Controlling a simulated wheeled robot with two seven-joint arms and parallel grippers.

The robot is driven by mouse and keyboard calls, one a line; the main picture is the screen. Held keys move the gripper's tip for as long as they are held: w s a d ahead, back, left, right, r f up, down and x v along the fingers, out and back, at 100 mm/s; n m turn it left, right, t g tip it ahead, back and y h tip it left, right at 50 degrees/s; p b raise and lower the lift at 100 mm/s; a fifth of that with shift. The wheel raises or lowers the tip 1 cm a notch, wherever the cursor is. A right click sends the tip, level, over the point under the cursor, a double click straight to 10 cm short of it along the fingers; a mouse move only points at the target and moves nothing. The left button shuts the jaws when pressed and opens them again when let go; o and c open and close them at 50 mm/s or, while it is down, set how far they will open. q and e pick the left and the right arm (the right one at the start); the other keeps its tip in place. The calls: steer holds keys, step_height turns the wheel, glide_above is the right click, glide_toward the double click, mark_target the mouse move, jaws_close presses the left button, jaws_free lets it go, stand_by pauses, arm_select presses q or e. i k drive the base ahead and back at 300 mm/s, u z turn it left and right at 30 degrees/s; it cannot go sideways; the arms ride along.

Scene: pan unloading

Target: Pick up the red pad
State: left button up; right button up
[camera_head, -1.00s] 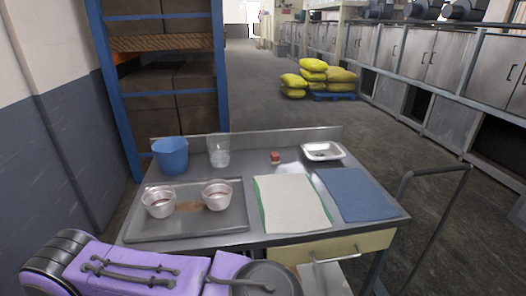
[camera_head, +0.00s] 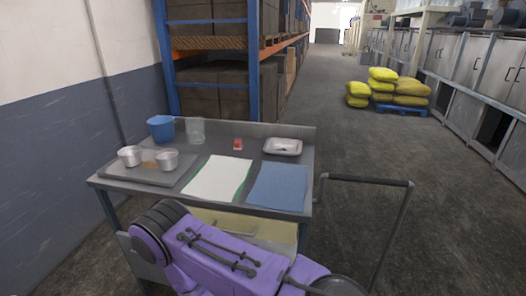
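A small red pad (camera_head: 238,144) lies near the back of the metal table (camera_head: 217,204), behind the white cloth and left of the white tray. It looks like a small red block with a paler patch on its front. Nothing touches it. A purple arm link of mine crosses the bottom of the view, in front of the table and apart from the pad. Neither of my grippers shows in this view.
On the table are a blue bucket (camera_head: 161,129), a clear container (camera_head: 195,131), a tray (camera_head: 118,169) with two cups, a white cloth (camera_head: 218,178), a blue cloth (camera_head: 278,187) and a white tray (camera_head: 283,146). A handle (camera_head: 366,181) juts right. Shelving (camera_head: 256,60) stands behind.

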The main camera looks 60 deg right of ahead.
mark_target(238, 146)
steer(key=k, duration=0.3)
steer(key=z, duration=0.95)
